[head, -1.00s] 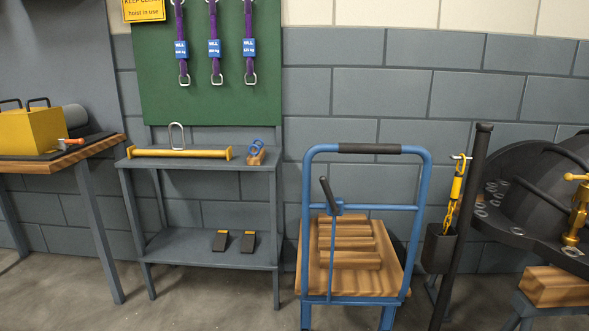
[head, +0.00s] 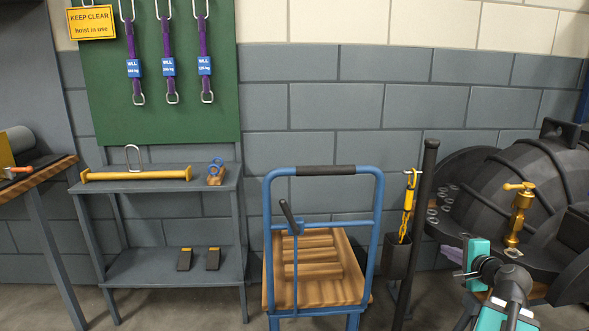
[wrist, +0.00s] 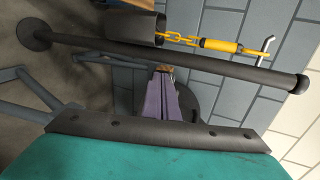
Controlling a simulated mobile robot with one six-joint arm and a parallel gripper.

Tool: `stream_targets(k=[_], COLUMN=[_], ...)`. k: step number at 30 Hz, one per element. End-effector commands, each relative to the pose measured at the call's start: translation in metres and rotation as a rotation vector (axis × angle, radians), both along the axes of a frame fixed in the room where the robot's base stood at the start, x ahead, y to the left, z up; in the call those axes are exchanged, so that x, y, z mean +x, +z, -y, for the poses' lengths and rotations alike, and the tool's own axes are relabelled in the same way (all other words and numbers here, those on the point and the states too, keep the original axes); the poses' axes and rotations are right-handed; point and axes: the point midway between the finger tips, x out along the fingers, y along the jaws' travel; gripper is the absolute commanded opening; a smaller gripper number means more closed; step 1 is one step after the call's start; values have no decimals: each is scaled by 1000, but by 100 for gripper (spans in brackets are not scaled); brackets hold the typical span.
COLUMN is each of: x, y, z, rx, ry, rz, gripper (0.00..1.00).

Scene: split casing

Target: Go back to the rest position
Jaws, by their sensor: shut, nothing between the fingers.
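My gripper (head: 450,254) is at the lower right of the head view, with teal wrist parts and purple fingers. It is in front of the dark flanged casing (head: 500,165) and a little right of the dark upright post (head: 416,220). In the wrist view the purple fingers (wrist: 165,80) lie together, shut and empty. The fingertips are small there, and I cannot tell how far they are from the things behind them. The brass valve fitting (head: 518,210) stands on the casing flange, above and right of my gripper in the head view.
The blue trolley (head: 377,215) with wooden blocks stands left of the post. A yellow chain (head: 407,205) hangs by the post over a dark bin (head: 397,258). A grey shelf (head: 115,262) carries a yellow beam (head: 135,174). Open floor shows between shelf and trolley.

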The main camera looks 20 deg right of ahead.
Motion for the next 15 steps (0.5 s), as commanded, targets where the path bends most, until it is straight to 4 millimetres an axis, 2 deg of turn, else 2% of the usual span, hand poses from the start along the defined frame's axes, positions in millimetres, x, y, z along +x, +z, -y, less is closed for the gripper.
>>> stream_targets(k=[1, 6, 15], x=[11, 38, 62], y=[-8, -52, -126], z=[-15, -62, -154], rx=[1, -8, -40], ry=[36, 151, 374], rz=[-37, -159, -370], gripper=[0, 0, 0])
